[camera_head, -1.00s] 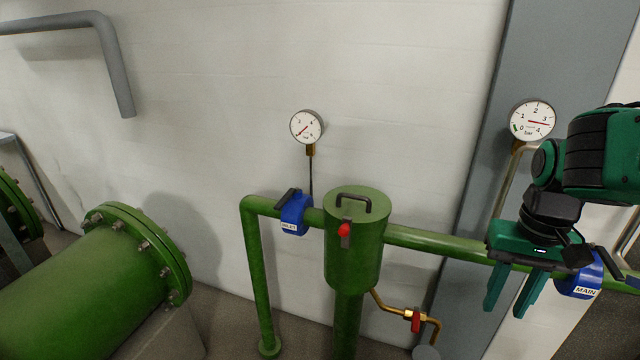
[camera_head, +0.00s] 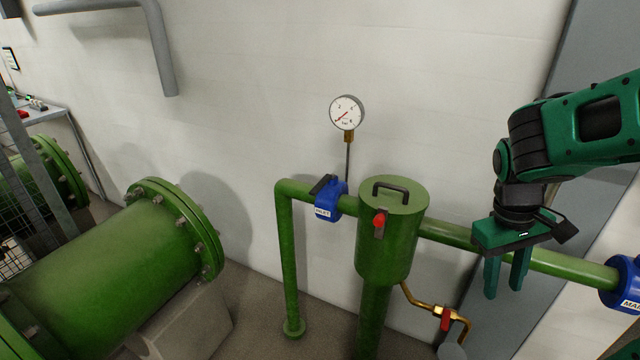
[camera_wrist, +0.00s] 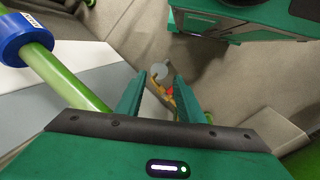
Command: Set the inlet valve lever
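The inlet valve is a blue body (camera_head: 333,202) labelled INLET on the green pipe, left of the green strainer pot (camera_head: 388,240). Its dark lever (camera_head: 322,184) sits on top, slanting along the pipe. My gripper (camera_head: 506,277) is right of the pot, in front of the green pipe, pointing down. Its two green fingers are apart with nothing between them. In the wrist view my gripper (camera_wrist: 160,90) is also open and empty. The inlet valve is not in the wrist view.
A pressure gauge (camera_head: 347,113) stands above the inlet valve. The MAIN valve (camera_head: 625,283) is at the right edge. A brass drain with a red handle (camera_head: 445,318) hangs below the pot. A large green flanged pipe (camera_head: 115,260) lies left. Floor between it and the thin pipe is clear.

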